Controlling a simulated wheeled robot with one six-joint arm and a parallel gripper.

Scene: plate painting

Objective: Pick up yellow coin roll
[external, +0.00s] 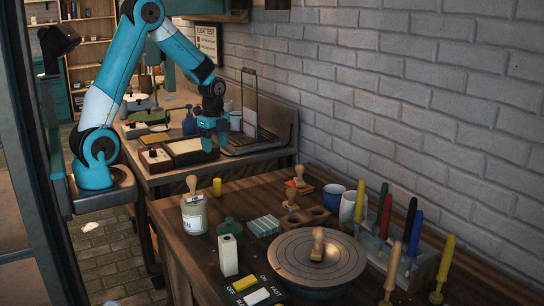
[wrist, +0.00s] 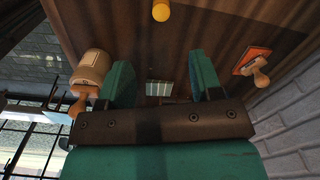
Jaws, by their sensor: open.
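The yellow coin roll (external: 217,186) stands upright on the wooden table, behind and to the right of the labelled jar. In the wrist view the coin roll (wrist: 160,11) shows as a yellow round shape at the top edge, beyond the fingertips and roughly centred between them. My gripper (external: 211,146) hangs above the far side of the table, apart from the coin roll. In the wrist view my gripper (wrist: 163,65) has its two teal fingers spread with nothing between them.
A jar (external: 194,214) with a wooden-handled tool stands near the coin roll. A stamp on an orange pad (external: 299,187) is to its right. A brick wall (external: 440,110) bounds the right.

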